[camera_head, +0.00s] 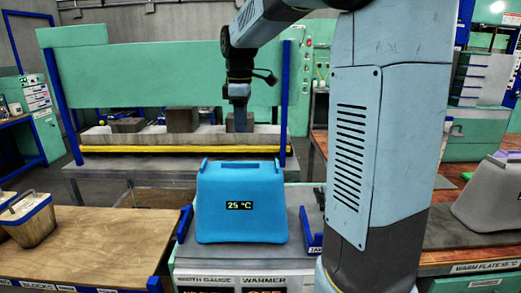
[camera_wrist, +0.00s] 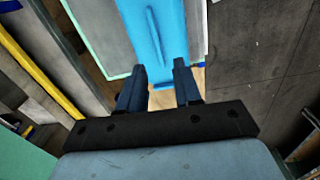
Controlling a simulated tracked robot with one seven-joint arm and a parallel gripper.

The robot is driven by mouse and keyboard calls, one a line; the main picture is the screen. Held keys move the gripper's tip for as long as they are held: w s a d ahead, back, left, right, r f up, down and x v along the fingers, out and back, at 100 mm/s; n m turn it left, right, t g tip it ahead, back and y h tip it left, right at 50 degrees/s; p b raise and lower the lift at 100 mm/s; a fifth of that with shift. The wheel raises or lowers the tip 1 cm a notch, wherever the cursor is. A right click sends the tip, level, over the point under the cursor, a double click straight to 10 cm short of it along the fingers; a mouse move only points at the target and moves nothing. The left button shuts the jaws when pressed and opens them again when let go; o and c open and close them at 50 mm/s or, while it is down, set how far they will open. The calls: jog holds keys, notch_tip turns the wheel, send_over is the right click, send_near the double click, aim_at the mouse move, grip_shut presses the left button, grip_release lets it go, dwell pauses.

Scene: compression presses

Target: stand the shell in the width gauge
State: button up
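The blue shell (camera_head: 240,205), a tapered block with a raised top ridge and a "25 °C" display, stands upright at the station labelled width gauge (camera_head: 205,278) and warmer. Blue guides flank it, apart from its lower sides; its base contact is hard to see. My gripper (camera_head: 239,122) points down above and behind the shell in the head view. In the wrist view my gripper (camera_wrist: 160,82) has its two fingers apart with nothing between them. The shell (camera_wrist: 150,30) lies beyond the fingertips, its long ridge running away between them.
A press (camera_head: 150,75) with a yellow strip and grey blocks stands behind. A grey shell-like block (camera_head: 490,195) sits at right by the warm plate label. My arm hides part of the right side.

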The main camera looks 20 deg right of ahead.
jog(key=s+f+m+t, duration=0.2)
jog(key=s+m, duration=0.4)
jog(key=s, duration=0.7)
jog(key=s+f+m+t, duration=0.2)
jog(key=s+m, duration=0.4)
jog(key=s, duration=0.6)
jog(key=shift+s+m+t, duration=0.4)
jog(key=shift+t, duration=0.3)
